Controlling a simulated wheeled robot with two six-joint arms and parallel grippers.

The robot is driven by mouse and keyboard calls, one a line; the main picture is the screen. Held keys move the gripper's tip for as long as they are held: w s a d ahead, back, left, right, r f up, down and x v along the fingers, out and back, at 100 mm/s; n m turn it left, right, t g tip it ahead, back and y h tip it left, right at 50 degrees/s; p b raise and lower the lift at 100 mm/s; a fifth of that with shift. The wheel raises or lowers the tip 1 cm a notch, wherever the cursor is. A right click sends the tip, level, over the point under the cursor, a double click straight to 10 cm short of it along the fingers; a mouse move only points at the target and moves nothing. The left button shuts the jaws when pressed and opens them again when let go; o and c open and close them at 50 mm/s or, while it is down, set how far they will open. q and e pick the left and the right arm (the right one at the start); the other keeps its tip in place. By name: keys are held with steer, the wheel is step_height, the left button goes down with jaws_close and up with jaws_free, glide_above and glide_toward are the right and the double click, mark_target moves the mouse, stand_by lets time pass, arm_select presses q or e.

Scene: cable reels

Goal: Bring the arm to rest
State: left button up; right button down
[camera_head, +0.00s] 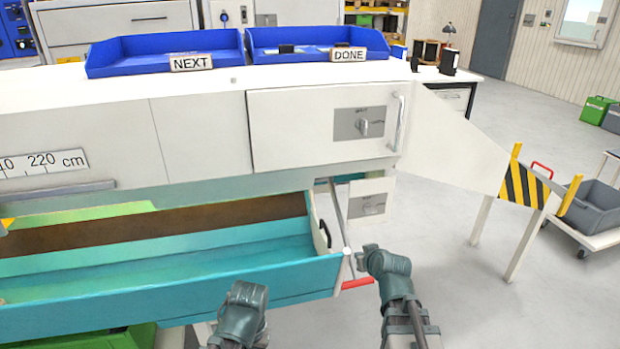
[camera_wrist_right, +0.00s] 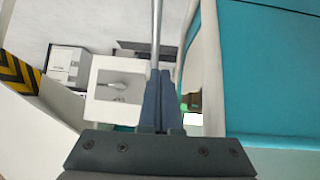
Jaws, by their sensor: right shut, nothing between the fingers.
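In the wrist view my right gripper (camera_wrist_right: 160,80) is shut, its two dark fingers together with nothing between them. A thin metal rod rises in the picture just beyond the fingertips; I cannot tell whether they touch it. In the head view the right arm's wrist (camera_head: 385,264) is in front of the machine, just right of the open teal trough (camera_head: 180,297) and the red bar (camera_head: 357,283). My left arm (camera_head: 243,308) shows at the bottom, in front of the trough's near wall. Its gripper fingers do not show.
Two blue trays with NEXT (camera_head: 191,62) and DONE (camera_head: 349,54) signs stand on the machine top. A closed white door (camera_head: 290,130) is below them. A yellow-black striped guard (camera_head: 524,185) and a cart with a grey bin (camera_head: 597,205) are at right. The floor right of my right arm is clear.

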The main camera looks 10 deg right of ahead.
steer(key=s+a+f+g, duration=0.4)
steer(key=s+a+g, duration=0.1)
steer(key=s, duration=0.2)
steer(key=s+a+f+g, duration=0.4)
steer(key=s, duration=0.3)
steer(key=s+a+n+g+h, duration=0.1)
steer(key=s+a+n+g, duration=0.15)
steer(key=s+a, duration=0.6)
step_height(320, 180, up, 26)
steer(key=w+a+p, duration=0.1)
steer(key=a+p, duration=0.1)
steer(key=p, duration=2.4)
steer(key=shift+w+a+n+t+p, duration=0.3)
steer(key=shift+w+n+t+p, duration=0.05)
steer(key=shift+w, duration=0.05)
